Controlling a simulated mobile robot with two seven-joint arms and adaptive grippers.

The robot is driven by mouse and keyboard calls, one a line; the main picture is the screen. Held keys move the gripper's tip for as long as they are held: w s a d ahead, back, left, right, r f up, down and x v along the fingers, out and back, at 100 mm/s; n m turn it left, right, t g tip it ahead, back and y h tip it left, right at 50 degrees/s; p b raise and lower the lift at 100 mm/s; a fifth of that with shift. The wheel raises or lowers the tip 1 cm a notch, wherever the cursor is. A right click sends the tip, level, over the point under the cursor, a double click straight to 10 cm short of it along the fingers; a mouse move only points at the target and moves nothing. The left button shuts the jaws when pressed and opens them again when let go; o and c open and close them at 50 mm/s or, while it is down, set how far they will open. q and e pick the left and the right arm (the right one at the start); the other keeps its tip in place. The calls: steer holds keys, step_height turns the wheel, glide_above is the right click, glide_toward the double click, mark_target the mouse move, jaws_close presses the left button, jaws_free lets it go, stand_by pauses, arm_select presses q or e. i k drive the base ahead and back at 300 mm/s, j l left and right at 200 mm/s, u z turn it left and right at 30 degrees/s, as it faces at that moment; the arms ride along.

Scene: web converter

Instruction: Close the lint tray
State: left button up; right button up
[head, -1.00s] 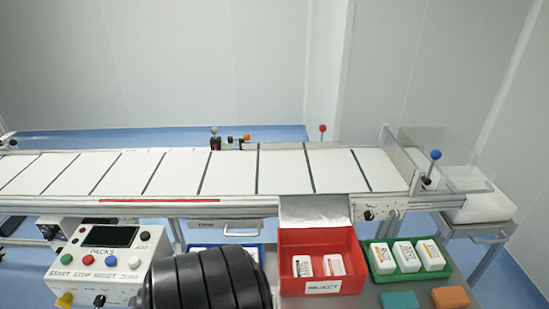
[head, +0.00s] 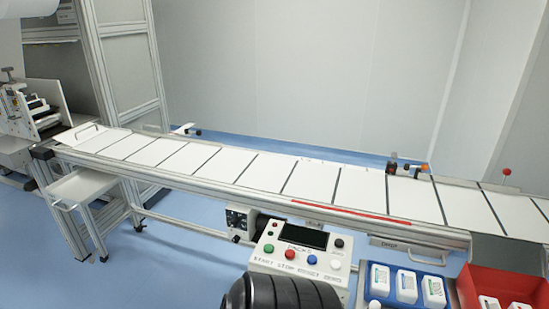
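A white tray (head: 82,186) with a handle at its front edge juts out from beneath the left end of the conveyor, on a metal stand. No lint label is readable on it. Neither of my grippers shows; only a black ribbed part of mine is at the bottom middle.
The conveyor (head: 260,170) with white panels crosses the view. A control box (head: 300,255) with coloured buttons stands before it. A blue tray (head: 372,303) of packs and a red bin (head: 510,285) are at the right. Blue floor (head: 150,270) is clear at the left.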

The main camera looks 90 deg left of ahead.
mark_target(81, 187)
steer(key=k+u, duration=0.15)
steer(key=u, duration=4.1)
